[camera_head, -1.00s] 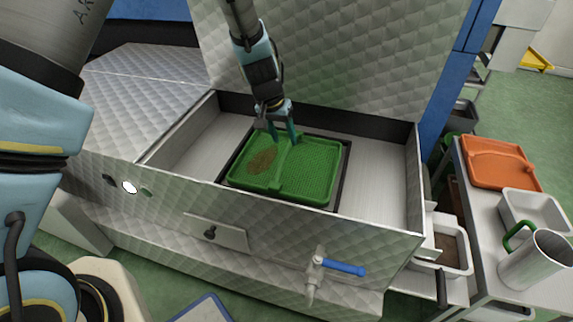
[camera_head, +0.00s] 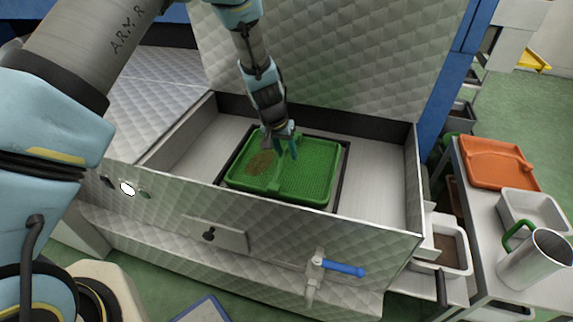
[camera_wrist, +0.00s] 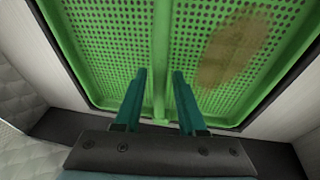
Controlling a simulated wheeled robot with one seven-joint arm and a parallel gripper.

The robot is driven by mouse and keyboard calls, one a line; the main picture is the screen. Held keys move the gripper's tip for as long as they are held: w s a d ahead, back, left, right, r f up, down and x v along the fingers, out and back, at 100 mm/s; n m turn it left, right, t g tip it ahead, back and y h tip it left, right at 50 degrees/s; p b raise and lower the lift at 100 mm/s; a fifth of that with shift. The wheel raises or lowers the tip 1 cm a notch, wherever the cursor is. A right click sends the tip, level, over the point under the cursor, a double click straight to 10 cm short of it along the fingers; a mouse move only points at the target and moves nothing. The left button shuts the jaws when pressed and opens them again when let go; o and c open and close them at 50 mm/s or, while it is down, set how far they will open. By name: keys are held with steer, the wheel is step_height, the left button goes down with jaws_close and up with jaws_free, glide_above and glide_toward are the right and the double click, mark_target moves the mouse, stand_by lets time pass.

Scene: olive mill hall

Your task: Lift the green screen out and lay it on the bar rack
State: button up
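The green screen (camera_head: 315,178) is a perforated rectangular tray with a raised rib across its middle and a brown patch on its left half. It lies in a dark-edged opening in the floor of the metal basin (camera_head: 385,195). My gripper (camera_head: 287,152) is over the rib, pointing down. In the wrist view my gripper (camera_wrist: 159,74) has its two teal fingers apart, one on each side of the green rib (camera_wrist: 161,50), with gaps showing. The brown patch (camera_wrist: 236,46) is at the right there. I cannot make out a bar rack in either view.
The basin's front wall (camera_head: 290,225) carries a tap with a blue handle (camera_head: 343,268). A quilted metal panel (camera_head: 350,60) stands behind. At right, a cart holds an orange tray (camera_head: 497,163), a white tray (camera_head: 530,212) and a metal jug (camera_head: 535,262). The basin floor around the screen is clear.

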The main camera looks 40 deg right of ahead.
jaws_close()
stand_by(1.1)
